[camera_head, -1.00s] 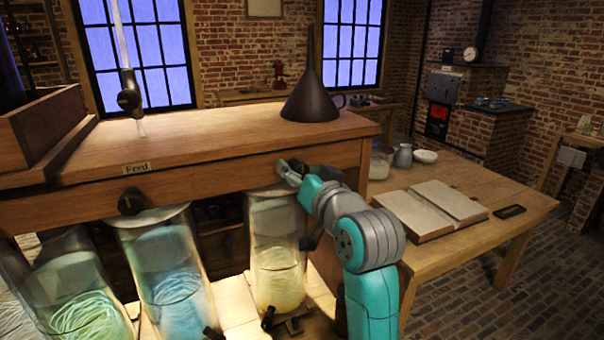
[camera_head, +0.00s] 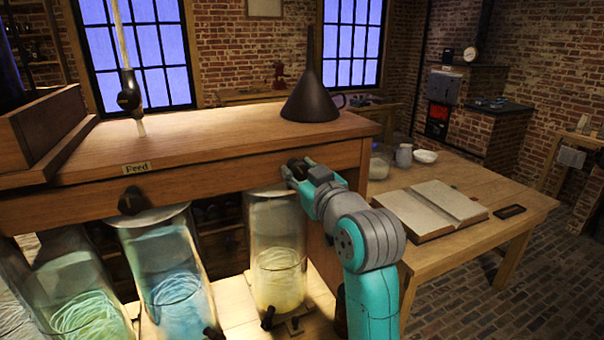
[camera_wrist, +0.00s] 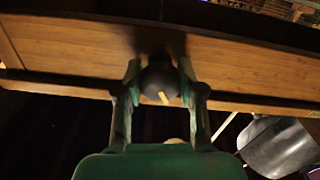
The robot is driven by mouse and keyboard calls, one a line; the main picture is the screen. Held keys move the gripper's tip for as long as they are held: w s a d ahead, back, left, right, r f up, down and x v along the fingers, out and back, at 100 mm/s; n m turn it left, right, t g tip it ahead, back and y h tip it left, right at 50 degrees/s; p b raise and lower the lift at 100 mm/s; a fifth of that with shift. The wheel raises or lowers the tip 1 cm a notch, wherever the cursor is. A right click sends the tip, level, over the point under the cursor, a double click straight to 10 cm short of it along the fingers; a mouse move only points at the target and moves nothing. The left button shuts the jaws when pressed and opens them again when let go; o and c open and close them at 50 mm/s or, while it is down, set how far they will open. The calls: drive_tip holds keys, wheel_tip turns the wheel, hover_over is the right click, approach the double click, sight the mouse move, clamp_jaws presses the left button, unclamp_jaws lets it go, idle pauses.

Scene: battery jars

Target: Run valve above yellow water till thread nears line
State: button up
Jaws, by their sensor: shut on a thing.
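The jar of yellow water (camera_head: 277,283) stands under the wooden beam (camera_head: 235,178), with pale coiled thread in its lower part. A faint ring shows across the glass around the top of the yellow part; I cannot tell whether it is a marked line or the water surface. The dark valve knob (camera_head: 296,164) on the beam's front sits above this jar. My gripper (camera_head: 291,174) is shut on the knob. In the wrist view, the two fingers (camera_wrist: 160,72) sit on either side of the round dark knob (camera_wrist: 160,83), which bears a pale yellow mark.
Jars with blue (camera_head: 172,285) and green (camera_head: 80,300) contents stand to the left. Another dark knob (camera_head: 131,201) sits under the Feed label (camera_head: 136,168). A dark funnel (camera_head: 311,98) stands on the beam's top. An open book (camera_head: 432,208) lies on the right table (camera_head: 500,238).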

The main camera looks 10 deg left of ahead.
drive_tip(key=shift+n, duration=0.4)
drive_tip(key=shift+n, duration=1.5)
idle(2.4)
drive_tip(key=m, duration=0.5)
drive_tip(key=shift+m, duration=1)
drive_tip(key=shift+m, duration=1.8)
